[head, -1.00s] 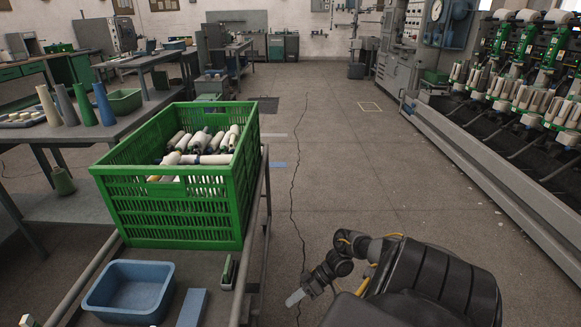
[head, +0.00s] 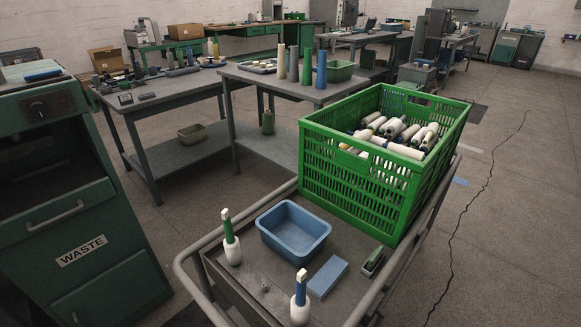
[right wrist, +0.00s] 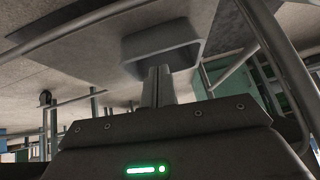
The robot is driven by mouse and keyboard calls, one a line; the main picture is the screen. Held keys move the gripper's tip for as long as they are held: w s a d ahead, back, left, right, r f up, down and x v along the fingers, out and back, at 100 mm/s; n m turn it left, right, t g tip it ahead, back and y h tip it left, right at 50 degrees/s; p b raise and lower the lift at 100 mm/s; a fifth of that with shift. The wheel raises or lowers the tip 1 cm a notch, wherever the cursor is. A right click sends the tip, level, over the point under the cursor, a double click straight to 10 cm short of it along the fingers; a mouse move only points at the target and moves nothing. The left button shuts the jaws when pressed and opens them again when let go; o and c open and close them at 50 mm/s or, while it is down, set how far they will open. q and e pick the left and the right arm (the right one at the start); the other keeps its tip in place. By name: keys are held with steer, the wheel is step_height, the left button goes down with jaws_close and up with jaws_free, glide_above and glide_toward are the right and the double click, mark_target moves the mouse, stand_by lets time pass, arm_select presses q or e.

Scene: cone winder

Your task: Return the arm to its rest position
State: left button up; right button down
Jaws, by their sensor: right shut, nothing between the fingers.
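My right gripper (right wrist: 158,78) shows in the right wrist view with its two fingers together and nothing between them. A grey-looking open bin (right wrist: 196,50) appears just beyond the fingertips; I cannot tell the distance between them. No part of my arms shows in the head view now. My left gripper is in neither current view.
A cart (head: 228,285) carries a green crate (head: 345,172) of bobbins, a blue bin (head: 296,252), a blue block (head: 328,276) and two upright bobbins (head: 231,240). A green waste cabinet (head: 85,215) stands left. Open floor (head: 500,240) lies right.

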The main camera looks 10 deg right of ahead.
steer(key=s+a+r+m+g+h, duration=0.3)
steer(key=s+a+r+m+h, duration=0.2)
steer(key=s+a, duration=0.4)
arm_select(q)
steer(key=s+a+f+p, duration=0.2)
steer(key=s+f+p, duration=0.3)
steer(key=s+p, duration=0.2)
steer(key=s+a+f+g+p, duration=0.1)
steer(key=s+a+f+p, duration=0.1)
steer(key=s+f+p, duration=0.4)
steer(key=s+p, duration=0.1)
steer(key=s, duration=0.4)
steer(key=shift+s+a+m+g, duration=0.3)
steer(key=shift+a, duration=0.05)
arm_select(e)
steer(key=s+d+f, duration=0.3)
steer(key=s+f, duration=0.2)
steer(key=s, duration=0.4)
steer(key=s+d+f+n+g, duration=0.1)
steer(key=s+d+f, duration=0.2)
steer(key=s+f, duration=0.3)
steer(key=s, duration=0.4)
arm_select(q)
steer(key=shift+f, duration=0.1)
